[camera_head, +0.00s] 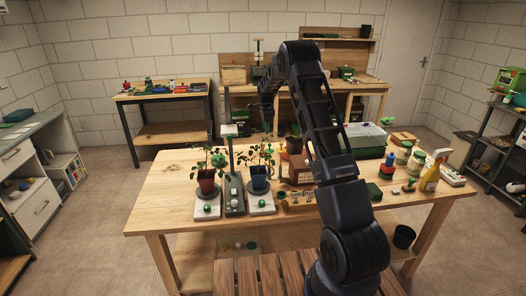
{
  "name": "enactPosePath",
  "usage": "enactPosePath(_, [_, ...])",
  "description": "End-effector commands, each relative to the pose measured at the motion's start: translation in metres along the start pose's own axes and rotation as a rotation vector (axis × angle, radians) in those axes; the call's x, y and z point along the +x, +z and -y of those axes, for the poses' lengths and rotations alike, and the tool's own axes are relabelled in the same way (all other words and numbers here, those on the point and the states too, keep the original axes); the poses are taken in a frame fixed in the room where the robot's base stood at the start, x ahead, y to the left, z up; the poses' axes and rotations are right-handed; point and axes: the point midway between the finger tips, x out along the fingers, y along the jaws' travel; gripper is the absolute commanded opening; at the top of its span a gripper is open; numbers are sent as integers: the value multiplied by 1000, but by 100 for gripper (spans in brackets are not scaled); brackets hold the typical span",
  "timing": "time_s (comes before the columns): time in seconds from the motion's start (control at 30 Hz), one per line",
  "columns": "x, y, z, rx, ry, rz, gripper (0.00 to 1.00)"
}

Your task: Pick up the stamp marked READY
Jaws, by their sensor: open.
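I cannot make out any READY lettering at this size, so I cannot tell which thing is the stamp. A small blue-topped item with a red lower part (388,163) stands on the right half of the wooden table (165,183); what it is stays unclear. My gripper (268,126) hangs from my black arm, pointing down above the table's middle, near the potted plants. It is open, and I see nothing held in it. My arm crosses the picture and hides part of the table behind it.
Two potted seedlings, in a red pot (206,187) and a blue pot (258,182), stand at the table's front left. A yellow bottle (430,177), glass jars (403,153) and a dark green block (374,192) stand at the right. The table's left end is clear.

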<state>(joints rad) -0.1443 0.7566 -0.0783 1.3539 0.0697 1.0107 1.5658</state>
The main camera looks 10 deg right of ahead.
Motion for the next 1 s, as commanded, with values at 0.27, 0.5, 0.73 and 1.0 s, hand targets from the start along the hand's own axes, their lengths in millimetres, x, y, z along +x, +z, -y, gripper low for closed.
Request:
enactPosePath(0.27, [48, 7, 21, 87, 22, -7, 52])
enactPosePath(0.5, [65, 7, 22, 95, 24, -7, 52])
enactPosePath(0.73, [97, 7, 22, 93, 24, -7, 52])
enactPosePath(1.0, [115, 6, 23, 93, 23, -7, 52])
